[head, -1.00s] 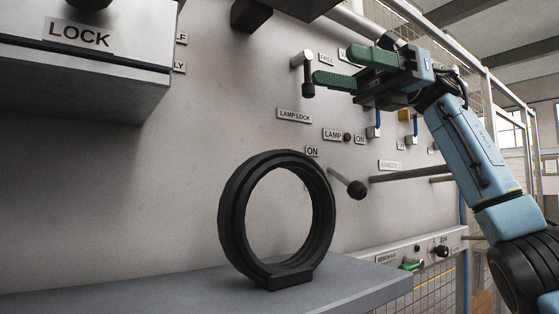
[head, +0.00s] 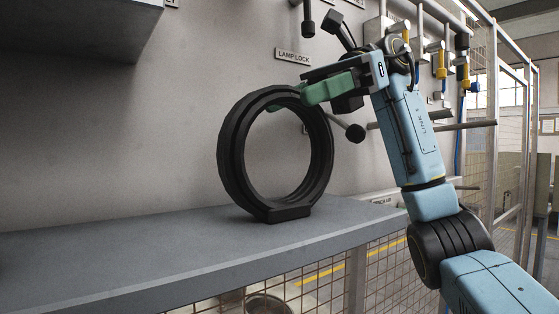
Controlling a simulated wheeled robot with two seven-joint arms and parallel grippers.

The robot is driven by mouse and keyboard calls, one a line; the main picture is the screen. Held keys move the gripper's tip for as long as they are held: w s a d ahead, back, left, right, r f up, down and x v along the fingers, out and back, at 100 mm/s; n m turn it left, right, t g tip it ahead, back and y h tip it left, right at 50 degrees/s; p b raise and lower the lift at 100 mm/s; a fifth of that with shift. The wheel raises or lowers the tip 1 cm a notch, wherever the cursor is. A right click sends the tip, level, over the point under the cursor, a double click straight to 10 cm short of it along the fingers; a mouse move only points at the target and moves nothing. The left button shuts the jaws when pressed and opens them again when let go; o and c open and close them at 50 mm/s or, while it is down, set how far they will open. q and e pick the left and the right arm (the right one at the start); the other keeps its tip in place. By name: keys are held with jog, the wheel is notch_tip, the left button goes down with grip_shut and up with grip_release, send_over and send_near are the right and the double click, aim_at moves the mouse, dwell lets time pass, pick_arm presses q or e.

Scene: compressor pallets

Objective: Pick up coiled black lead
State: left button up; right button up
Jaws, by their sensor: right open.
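The coiled black lead (head: 232,150) is a thick black ring standing upright on a flat foot on the grey shelf. My right gripper (head: 293,99), with green fingers, is open at the ring's upper right rim. One green finger is in front of the rim. A bit of the other shows through the ring's opening, so the fingers appear to be on either side of the rim. I cannot tell whether either touches it. My left gripper is not in view.
A panel wall stands behind, with a LAMP LOCK label (head: 293,56) and a lever with a black knob (head: 355,133) near my gripper. A wire mesh (head: 390,270) is below the shelf.

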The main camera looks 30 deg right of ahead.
aim_at(282, 102)
jog(key=shift+x, duration=1.55)
jog(key=shift+s+r, duration=0.1)
jog(key=shift+c, duration=0.5)
grip_shut()
